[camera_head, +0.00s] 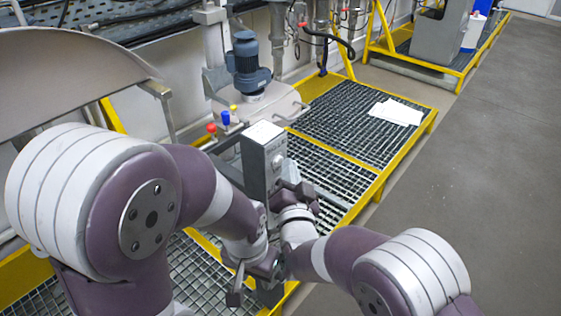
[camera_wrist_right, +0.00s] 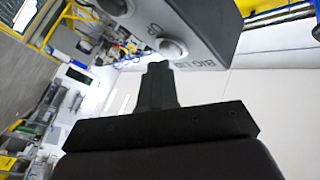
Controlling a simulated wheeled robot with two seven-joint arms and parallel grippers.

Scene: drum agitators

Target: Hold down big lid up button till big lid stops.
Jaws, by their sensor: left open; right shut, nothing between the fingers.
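The grey control box (camera_head: 262,158) stands upright at the middle of the head view. In the right wrist view, its face (camera_wrist_right: 205,30) carries the lettering "BIG LID" and a partly legible "UP". A round button (camera_wrist_right: 172,48) sits beside that lettering. My right gripper (camera_wrist_right: 158,66) is shut and empty, its tip right at this button; I cannot tell whether they touch. In the head view my right gripper (camera_head: 302,192) is beside the box's right face. A large curved grey-beige lid (camera_head: 65,65) is at the upper left. My left gripper (camera_head: 252,290) is open and empty, low in front of the box.
Another button (camera_wrist_right: 113,5) is on the box face. Red, blue and yellow knobs (camera_head: 225,118) and a blue motor (camera_head: 247,65) stand behind the box. Yellow-edged grating (camera_head: 365,120) holds white papers (camera_head: 396,112). The grey floor (camera_head: 490,180) at right is clear.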

